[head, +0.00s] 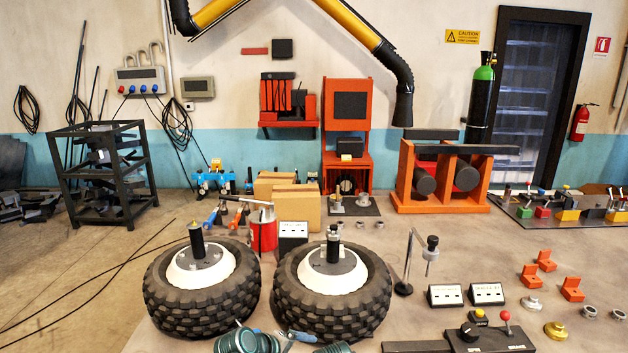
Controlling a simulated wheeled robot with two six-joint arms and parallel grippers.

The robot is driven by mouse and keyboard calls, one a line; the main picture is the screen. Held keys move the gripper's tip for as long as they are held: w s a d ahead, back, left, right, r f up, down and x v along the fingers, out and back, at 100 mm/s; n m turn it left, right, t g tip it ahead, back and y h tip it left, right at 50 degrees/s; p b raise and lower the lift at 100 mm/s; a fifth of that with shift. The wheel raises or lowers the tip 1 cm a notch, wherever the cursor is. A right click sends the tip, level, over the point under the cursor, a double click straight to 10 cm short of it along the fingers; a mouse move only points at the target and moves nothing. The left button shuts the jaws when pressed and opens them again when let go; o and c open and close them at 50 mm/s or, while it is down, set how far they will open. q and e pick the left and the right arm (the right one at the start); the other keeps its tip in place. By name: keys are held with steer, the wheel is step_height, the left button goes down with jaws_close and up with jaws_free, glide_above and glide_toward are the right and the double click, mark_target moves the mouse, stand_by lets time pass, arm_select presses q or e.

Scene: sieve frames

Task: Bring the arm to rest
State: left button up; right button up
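I cannot tell what these pieces are.
Two big tyres with white hubs, a left one (165,295) and a right one (330,310), fill the near middle. A black lever panel (490,338), orange brackets (572,289) and a slim stand (404,287) are at right. Bare floor (60,270) lies at left.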

arm_select(q)
steer(key=s+a+f+m+g+y, duration=0.3)
steer(key=s+a+m, duration=0.15)
steer(key=a, duration=0.25)
steer(key=s+a+f+m+g+y, duration=0.3)
steer(key=s+a+f+m+y, duration=0.15)
steer(key=a, duration=0.25)
steer(key=s+d+m, duration=0.1)
steer(key=s+d, duration=0.2)
steer(key=d, duration=0.2)
steer(key=s+d+r+m, duration=0.1)
steer(key=s+d+m, duration=0.1)
steer(key=d, duration=0.4)
steer(key=shift+s+d+g, duration=0.15)
steer(key=shift+s+g, duration=0.25)
steer(key=shift+s, duration=0.05)
steer(key=shift+o, duration=0.8)
steer(key=shift+r+y, duration=0.1)
steer(key=shift+y, duration=0.15)
steer(key=shift+d, duration=0.15)
